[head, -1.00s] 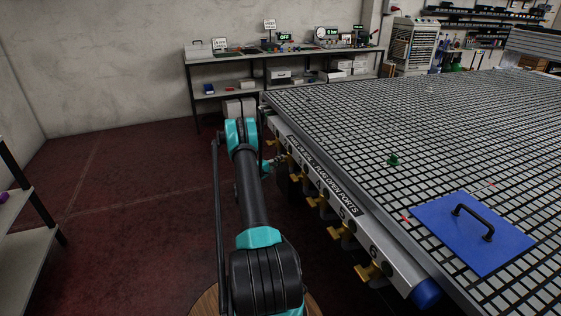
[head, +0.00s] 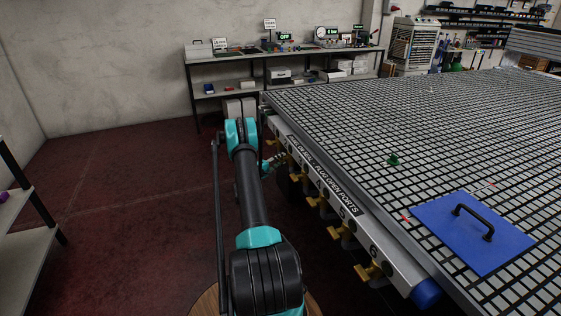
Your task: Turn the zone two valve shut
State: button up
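A row of brass valve handles runs along the front rail of the grid table (head: 425,185). The nearest handle (head: 370,272) sits below the number 6. Others recede behind it (head: 341,234), (head: 313,201), (head: 294,178). The zone two valve is toward the far end of the row; my arm and gripper crowd that area, and I cannot make it out clearly. My gripper (head: 281,160) is small and partly hidden beside the far end of the rail, close to the far valves. I cannot tell whether it touches a handle or how its fingers stand.
A blue plate with a black handle (head: 466,245) and a small green object (head: 393,160) lie on the grid. A bench with instruments (head: 225,57) stands at the back wall. A shelf (head: 25,215) is at the left. Open floor lies left of my arm.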

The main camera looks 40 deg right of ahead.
jog(key=s+a, duration=0.1)
jog(key=a, duration=1)
jog(key=shift+s+a, duration=0.4)
jog(key=s+a+r+m+t+y, duration=0.1)
jog(key=s+a+r+y, duration=0.35)
jog(key=a+r, duration=0.3)
jog(key=s+a+r+y, duration=0.4)
jog(key=s+a+r, duration=0.1)
jog(key=a+r, duration=0.25)
jog(key=s+a+y, duration=0.9)
jog(key=s+a, duration=1.4)
jog(key=s, duration=0.5)
jog(key=shift+s+a+r+m, duration=0.15)
jog(key=shift+a+r+m, duration=0.15)
jog(key=shift+a, duration=0.05)
